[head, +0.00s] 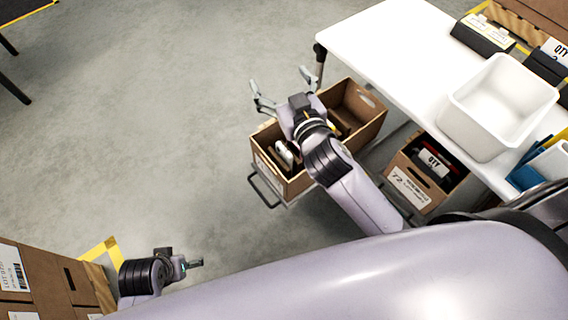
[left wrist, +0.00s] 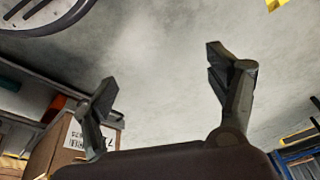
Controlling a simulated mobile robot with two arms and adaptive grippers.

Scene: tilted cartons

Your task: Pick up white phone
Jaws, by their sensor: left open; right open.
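A small white item (head: 284,152), which looks like the white phone, lies in the left part of a brown carton (head: 297,184) in the head view. Dark items lie beside it, and my right arm hides part of the carton. My right gripper (head: 279,77) is open and empty, above and past the carton's far edge. My left gripper (head: 196,263) is low at the left, well apart from the carton. The left wrist view shows its fingers (left wrist: 160,72) spread with nothing between them.
A white table (head: 392,45) at the right bears a white bin (head: 497,105) and black boxes. A second carton (head: 415,183) stands below it. Stacked cartons (head: 45,278) are at the lower left. The grey floor (head: 160,130) at the left is clear.

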